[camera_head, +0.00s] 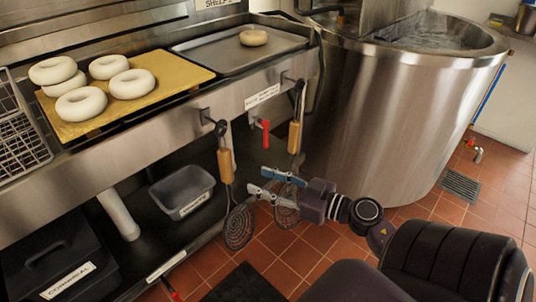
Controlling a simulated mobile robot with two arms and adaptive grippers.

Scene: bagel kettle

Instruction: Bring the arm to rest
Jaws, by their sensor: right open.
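My right gripper (268,184) shows in the head view, in front of the steel counter and low, beside the hanging skimmers. Its fingers point left and are apart, with nothing between them. One skimmer (226,166) with a wooden handle hangs from a hook just left of the gripper. A second skimmer (295,136) hangs behind the gripper, which hides part of it. I cannot tell from this view whether the gripper touches either skimmer. My right arm comes in from the lower right. My left gripper is not in view.
Pale bagels (131,84) lie on a wooden board (185,76) on the counter. A metal tray (215,53) holds one bagel (253,38). The large steel kettle (400,120) stands at the right. A grey bin (182,191) and a cornmeal box (45,260) sit below. Tiled floor is open near the kettle.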

